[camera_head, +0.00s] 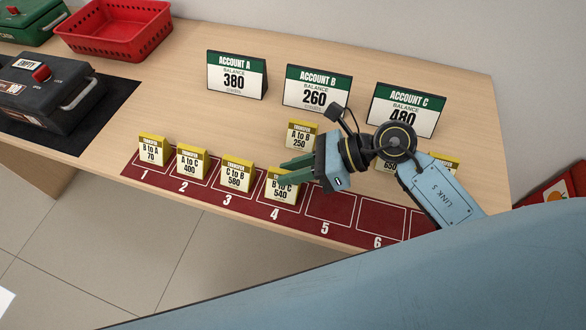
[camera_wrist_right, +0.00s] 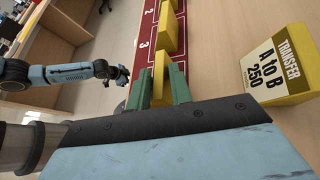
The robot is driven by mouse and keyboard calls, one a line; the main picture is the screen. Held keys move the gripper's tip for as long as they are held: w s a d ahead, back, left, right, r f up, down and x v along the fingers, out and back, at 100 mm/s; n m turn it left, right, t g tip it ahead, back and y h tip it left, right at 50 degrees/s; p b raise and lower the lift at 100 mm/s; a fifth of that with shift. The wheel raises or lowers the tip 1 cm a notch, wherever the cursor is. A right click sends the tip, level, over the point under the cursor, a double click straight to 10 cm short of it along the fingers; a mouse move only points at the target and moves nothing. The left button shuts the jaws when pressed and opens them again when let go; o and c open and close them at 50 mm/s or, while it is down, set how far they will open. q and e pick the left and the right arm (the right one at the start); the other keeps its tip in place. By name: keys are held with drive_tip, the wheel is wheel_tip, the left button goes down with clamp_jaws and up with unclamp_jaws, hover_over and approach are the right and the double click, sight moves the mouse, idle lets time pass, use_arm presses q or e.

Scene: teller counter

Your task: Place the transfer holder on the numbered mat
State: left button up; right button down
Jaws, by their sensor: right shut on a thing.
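My right gripper (camera_head: 288,170) is shut on the yellow transfer holder "B to C 540" (camera_head: 282,190), which stands upright at space 4 of the dark red numbered mat (camera_head: 331,206). In the right wrist view, the green fingers (camera_wrist_right: 162,85) sit either side of this yellow holder; its base is hidden there. Holders "B to A 70" (camera_head: 152,150), "A to C 400" (camera_head: 192,162) and "C to B 580" (camera_head: 237,175) stand in spaces 1, 2 and 3. Spaces 5 and 6 are bare. My left gripper (camera_wrist_right: 118,73) is small in the right wrist view, away from the mat; its jaws are unclear.
Holder "A to B 250" (camera_head: 302,135) stands behind my right gripper; another, "650" (camera_head: 389,164), is partly hidden by my arm. Account signs A (camera_head: 237,75), B (camera_head: 317,88) and C (camera_head: 405,108) stand behind. A black box (camera_head: 50,95) and red basket (camera_head: 115,30) are left.

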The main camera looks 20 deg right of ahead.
use_arm(q)
drive_tip(key=shift+w, duration=0.1)
use_arm(e)
drive_tip(key=c, duration=1.6)
unclamp_jaws()
drive_tip(key=shift+c, duration=0.2)
drive_tip(key=o, duration=0.4)
use_arm(q)
drive_tip(key=shift+r, duration=0.1)
drive_tip(key=s, duration=0.1)
drive_tip(key=s+f, duration=0.1)
drive_tip(key=f+p, duration=0.1)
drive_tip(key=shift+s+a, duration=0.25)
drive_tip(key=shift+s, duration=0.15)
use_arm(e)
drive_tip(key=v, duration=1.2)
drive_tip(key=shift+r, duration=0.1)
